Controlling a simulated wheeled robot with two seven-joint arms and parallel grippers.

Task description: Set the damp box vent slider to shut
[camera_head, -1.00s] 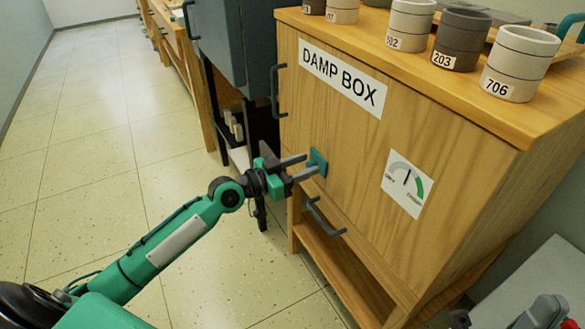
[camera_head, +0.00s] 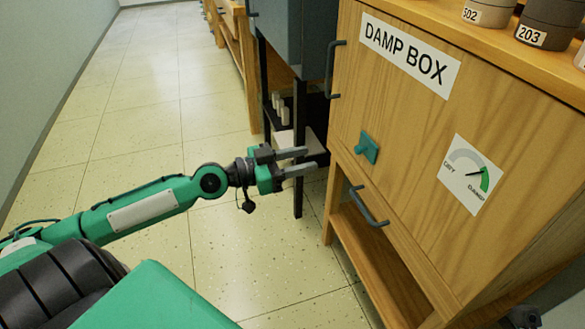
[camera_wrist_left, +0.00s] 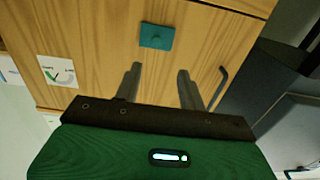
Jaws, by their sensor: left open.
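The wooden damp box (camera_head: 400,120) stands at the right, with a "DAMP BOX" label on its front. A teal slider knob (camera_head: 367,148) sits on the front face; it also shows in the left wrist view (camera_wrist_left: 157,36), ahead of the fingers. A dry-to-damp dial (camera_head: 471,174) is right of it, its needle pointing right to the green damp side. My left gripper (camera_head: 306,160) is open and empty, left of the knob and apart from it.
A dark handle (camera_head: 333,70) is at the door's left edge and another handle (camera_head: 368,207) is below the knob. Pots (camera_head: 545,24) stand on top. A blue-grey cabinet (camera_head: 290,35) is behind. The floor (camera_head: 140,140) at left is clear.

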